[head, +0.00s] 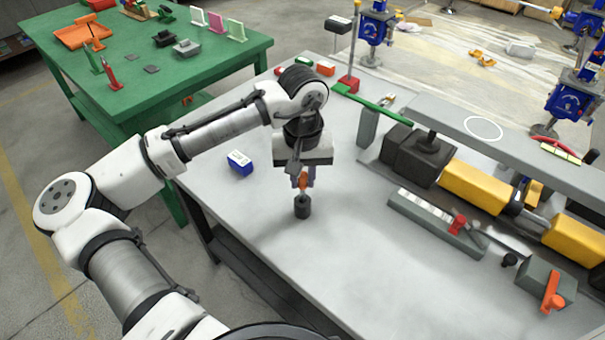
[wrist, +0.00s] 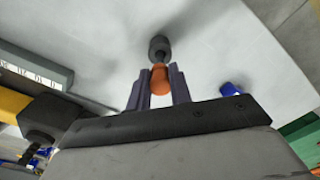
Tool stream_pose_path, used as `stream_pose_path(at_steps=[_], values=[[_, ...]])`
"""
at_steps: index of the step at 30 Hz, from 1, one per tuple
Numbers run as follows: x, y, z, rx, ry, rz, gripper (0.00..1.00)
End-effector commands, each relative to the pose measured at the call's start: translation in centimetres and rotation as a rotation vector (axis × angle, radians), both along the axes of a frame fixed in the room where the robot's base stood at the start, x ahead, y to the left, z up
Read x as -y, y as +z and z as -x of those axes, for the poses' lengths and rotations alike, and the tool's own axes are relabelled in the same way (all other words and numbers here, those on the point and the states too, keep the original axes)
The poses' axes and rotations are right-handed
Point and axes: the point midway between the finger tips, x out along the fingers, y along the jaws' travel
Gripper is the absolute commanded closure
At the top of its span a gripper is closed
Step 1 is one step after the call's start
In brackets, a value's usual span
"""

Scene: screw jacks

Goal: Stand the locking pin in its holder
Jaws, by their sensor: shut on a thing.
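My gripper (head: 303,184) points down over the grey table, with its two purple-grey fingers shut on the orange knob of the locking pin (head: 302,178). The knob also shows between the fingers in the wrist view (wrist: 160,80). Directly beneath the pin is a small dark grey cylinder, which looks like the holder (head: 302,207); it also shows beyond the knob in the wrist view (wrist: 159,46). The pin's shank is mostly hidden. I cannot tell whether it is inside the holder or just above it.
A small blue box (head: 240,162) lies left of my gripper. A grey block with a white scale (head: 425,213) and a yellow and black jack (head: 470,188) are on the right. A grey block with an orange lever (head: 547,282) sits front right. The table's front middle is clear.

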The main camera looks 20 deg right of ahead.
Motion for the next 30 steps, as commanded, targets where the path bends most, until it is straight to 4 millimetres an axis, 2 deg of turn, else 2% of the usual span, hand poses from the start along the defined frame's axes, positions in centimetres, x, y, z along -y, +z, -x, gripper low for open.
stream_pose_path(at_steps=[1, 6, 17, 23, 30], values=[[0.0, -0.1, 0.0, 0.000, 0.000, 0.000, 0.77], [0.0, 0.0, 0.0, 0.000, 0.000, 0.000, 0.54], [0.0, 0.4, 0.0, 0.001, 0.000, 0.000, 0.54], [0.1, 3.6, -0.1, 0.003, 0.000, 0.002, 0.54], [0.1, 9.2, 0.0, 0.003, -0.001, 0.001, 0.54]])
